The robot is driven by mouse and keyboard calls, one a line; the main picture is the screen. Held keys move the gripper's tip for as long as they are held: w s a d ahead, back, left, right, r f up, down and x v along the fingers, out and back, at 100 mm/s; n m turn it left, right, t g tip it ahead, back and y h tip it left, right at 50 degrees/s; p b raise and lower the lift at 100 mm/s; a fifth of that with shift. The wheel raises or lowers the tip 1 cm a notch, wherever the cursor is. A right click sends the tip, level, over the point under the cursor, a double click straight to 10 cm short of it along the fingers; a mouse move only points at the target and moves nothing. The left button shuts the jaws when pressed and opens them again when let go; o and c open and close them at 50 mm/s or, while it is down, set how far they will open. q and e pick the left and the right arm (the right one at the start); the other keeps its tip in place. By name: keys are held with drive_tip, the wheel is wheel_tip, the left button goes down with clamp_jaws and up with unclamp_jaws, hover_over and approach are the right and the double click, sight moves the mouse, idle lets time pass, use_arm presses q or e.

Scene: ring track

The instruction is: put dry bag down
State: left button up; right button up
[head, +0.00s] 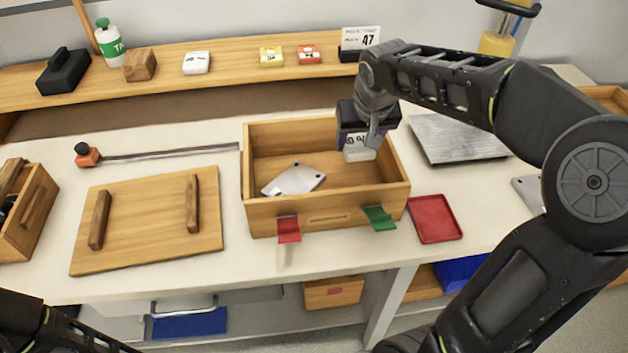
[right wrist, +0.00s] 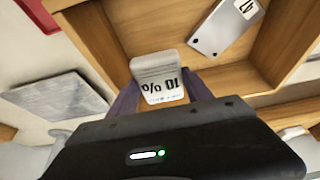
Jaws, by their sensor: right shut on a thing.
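The dry bag is a small white packet with black print reading "10 %" (right wrist: 158,82). In the head view it (head: 359,152) hangs below my right gripper (head: 368,138), over the right part of an open wooden box (head: 262,212). My right gripper is shut on it; in the right wrist view its fingers (right wrist: 160,98) sit at both sides of the packet. I cannot tell whether the packet touches the box floor. A grey metal plate with a label (head: 294,179) lies inside the box, left of the packet. My left gripper is out of view.
A wooden lid with two handles (head: 150,225) lies left of the box. A red tray (head: 434,218) and a grey slab (head: 455,138) are at its right. Red (head: 288,230) and green (head: 378,218) tabs stick out at the box front. A shelf (head: 220,70) runs behind.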

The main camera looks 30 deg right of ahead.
hover_over(352, 179)
drive_tip(key=s, duration=0.1)
drive_tip(key=shift+s+a+f, duration=0.1)
drive_tip(key=shift+a+f, duration=0.05)
drive_tip(key=shift+f, duration=2.9)
drive_tip(key=shift+f, duration=1.9)
drive_tip(key=shift+f, duration=0.2)
drive_tip(key=o, duration=1.3)
drive_tip(key=shift+o, duration=0.2)
drive_tip(key=shift+r, duration=0.1)
